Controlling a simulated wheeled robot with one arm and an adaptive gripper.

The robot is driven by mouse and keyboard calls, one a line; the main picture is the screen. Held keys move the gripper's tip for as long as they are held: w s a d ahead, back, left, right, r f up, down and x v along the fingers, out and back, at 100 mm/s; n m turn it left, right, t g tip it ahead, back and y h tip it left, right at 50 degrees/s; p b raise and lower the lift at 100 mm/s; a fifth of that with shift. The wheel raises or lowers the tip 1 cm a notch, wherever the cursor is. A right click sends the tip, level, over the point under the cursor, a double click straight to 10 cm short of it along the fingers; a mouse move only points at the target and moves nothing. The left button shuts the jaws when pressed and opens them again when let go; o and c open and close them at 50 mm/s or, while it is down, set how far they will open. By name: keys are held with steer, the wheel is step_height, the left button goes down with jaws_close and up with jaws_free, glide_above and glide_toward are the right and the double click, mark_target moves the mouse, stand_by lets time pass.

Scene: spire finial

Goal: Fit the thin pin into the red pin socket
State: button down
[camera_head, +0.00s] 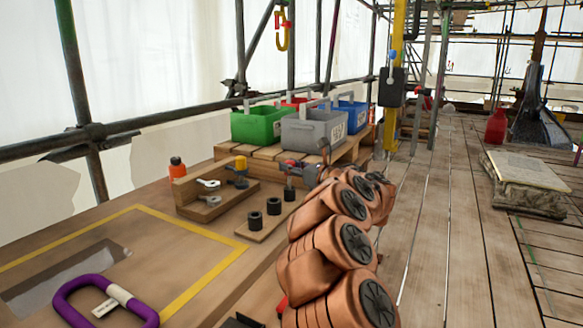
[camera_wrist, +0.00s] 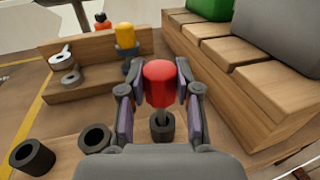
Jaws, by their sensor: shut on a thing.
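My gripper (camera_wrist: 160,92) is shut on the red head of a thin pin (camera_wrist: 159,82), which hangs roughly upright between the two fingers. Its grey shaft points down at the mouth of a dark round socket (camera_wrist: 162,128). The tip looks in or just over that opening; I cannot tell how deep. In the head view my gripper (camera_head: 300,172) is over the farthest socket (camera_head: 289,194) of a row on a wooden board. Two more dark sockets, the middle one (camera_head: 273,206) and the nearest one (camera_head: 254,221), look empty. No socket shows red.
A wooden rack (camera_head: 213,201) with grey metal parts and a yellow-topped piece stands behind the sockets. An orange bottle (camera_head: 177,170) is beside it. Green (camera_head: 256,125) and grey (camera_head: 313,130) bins stand on a slatted platform close by. A purple carabiner (camera_head: 75,290) lies in front.

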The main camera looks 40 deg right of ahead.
steer(key=shift+f+b, duration=1.2)
steer(key=shift+f, duration=0.15)
steer(key=c, duration=0.7)
jaws_free()
steer(key=shift+r, duration=0.1)
steer(key=s, duration=1.2)
steer(key=shift+d, duration=0.15)
